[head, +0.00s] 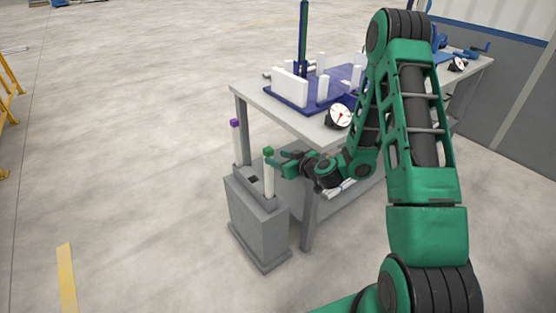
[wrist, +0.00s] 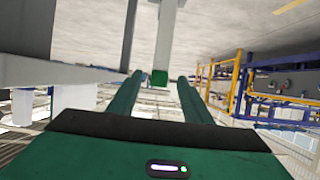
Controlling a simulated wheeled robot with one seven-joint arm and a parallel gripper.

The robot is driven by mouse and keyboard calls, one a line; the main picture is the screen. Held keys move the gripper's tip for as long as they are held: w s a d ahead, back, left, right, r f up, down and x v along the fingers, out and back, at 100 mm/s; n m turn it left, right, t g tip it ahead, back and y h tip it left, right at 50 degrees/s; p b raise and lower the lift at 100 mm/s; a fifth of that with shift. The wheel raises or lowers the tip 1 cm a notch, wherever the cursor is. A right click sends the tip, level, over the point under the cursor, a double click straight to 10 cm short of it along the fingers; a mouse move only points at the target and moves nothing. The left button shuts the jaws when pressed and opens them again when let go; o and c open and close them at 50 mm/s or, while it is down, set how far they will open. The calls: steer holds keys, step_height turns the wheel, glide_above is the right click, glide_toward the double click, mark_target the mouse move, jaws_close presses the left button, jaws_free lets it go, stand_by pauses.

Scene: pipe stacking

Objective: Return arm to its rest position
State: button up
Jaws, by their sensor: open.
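My gripper (head: 279,166) is low beside the grey stand, in front of the work table. Its two green fingers (wrist: 158,88) are spread apart in the wrist view. A white pipe with a green cap (head: 268,168) stands upright in the stand, right at the fingertips. In the wrist view its green end (wrist: 160,77) shows in the gap between the fingers; I cannot tell whether they touch it. A second white pipe with a purple cap (head: 237,146) stands upright at the stand's far left. My arm is bent down from the right.
The grey stand (head: 259,222) is on the floor by the table's front leg. The grey table (head: 252,96) holds a blue board (head: 277,100) with white pieces, and a dial gauge (head: 340,116). The floor to the left is clear, with yellow rails (head: 8,85) at the edge.

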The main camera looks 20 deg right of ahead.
steer(key=shift+r, duration=0.1)
steer(key=shift+s+a+r, duration=0.15)
steer(key=shift+a+r, duration=0.05)
steer(key=shift+r, duration=0.1)
steer(key=s+d+r+m+g+h, duration=0.1)
steer(key=s+d+r+m+g, duration=0.2)
steer(key=s, duration=1.1)
steer(key=s+d+r+m+g+h, duration=0.1)
steer(key=s+d+r+m+g, duration=0.2)
steer(key=s+r, duration=0.6)
steer(key=s+d+r+m+g+h, duration=0.2)
steer(key=s+d+r+m+g, duration=0.2)
steer(key=s, duration=1.6)
steer(key=d+r+g, duration=0.2)
steer(key=d+g, duration=0.1)
steer(key=d, duration=0.1)
steer(key=shift+s+d+r, duration=0.25)
steer(key=shift+s+d, duration=0.05)
steer(key=shift+s, duration=0.05)
steer(key=shift+w+f, duration=0.25)
steer(key=shift+w, duration=0.4)
